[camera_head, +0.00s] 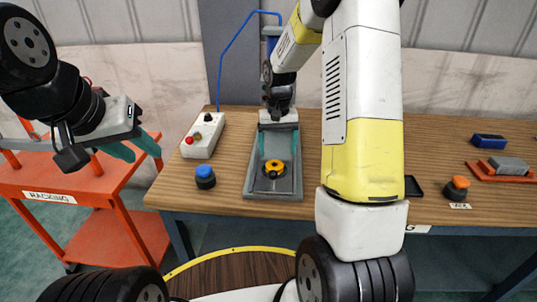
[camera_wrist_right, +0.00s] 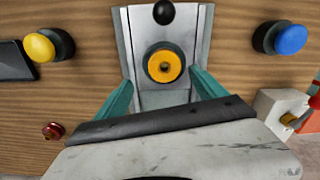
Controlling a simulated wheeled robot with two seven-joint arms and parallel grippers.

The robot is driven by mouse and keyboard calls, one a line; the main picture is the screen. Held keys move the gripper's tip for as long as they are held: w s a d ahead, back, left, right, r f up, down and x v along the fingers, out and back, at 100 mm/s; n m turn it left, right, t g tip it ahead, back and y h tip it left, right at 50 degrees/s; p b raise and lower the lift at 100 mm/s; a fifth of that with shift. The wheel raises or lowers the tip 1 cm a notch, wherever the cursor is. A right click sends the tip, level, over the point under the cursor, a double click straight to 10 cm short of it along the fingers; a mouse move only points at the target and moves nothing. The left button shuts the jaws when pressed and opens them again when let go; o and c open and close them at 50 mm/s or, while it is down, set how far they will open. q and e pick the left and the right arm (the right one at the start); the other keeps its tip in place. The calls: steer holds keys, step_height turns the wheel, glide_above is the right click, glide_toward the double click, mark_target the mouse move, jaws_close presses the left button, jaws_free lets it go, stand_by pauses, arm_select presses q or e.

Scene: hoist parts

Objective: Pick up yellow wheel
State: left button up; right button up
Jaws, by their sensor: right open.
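The yellow wheel (camera_head: 275,168) has a dark hub and lies on the grey fixture (camera_head: 251,180) on the wooden bench. In the right wrist view the wheel (camera_wrist_right: 164,66) sits in the middle of the fixture's plate, just beyond and between my fingertips. My right gripper (camera_head: 279,143) points down over the fixture with its teal fingers apart, and nothing is between them. It also shows in the wrist view (camera_wrist_right: 162,84). My left gripper (camera_head: 134,148) is raised over the orange rack at the left, fingers apart and empty.
A blue knob (camera_head: 205,176) and a control box (camera_head: 203,134) stand left of the fixture. The wrist view shows a yellow knob (camera_wrist_right: 39,47) and a small red part (camera_wrist_right: 53,130) on the other side. An orange knob (camera_head: 457,187) stands at the right.

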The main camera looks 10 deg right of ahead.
mark_target(275, 164)
steer(key=f, duration=0.3)
steer(key=a+f, duration=0.1)
steer(key=f, duration=0.1)
steer(key=shift+f, duration=0.3)
jaws_close()
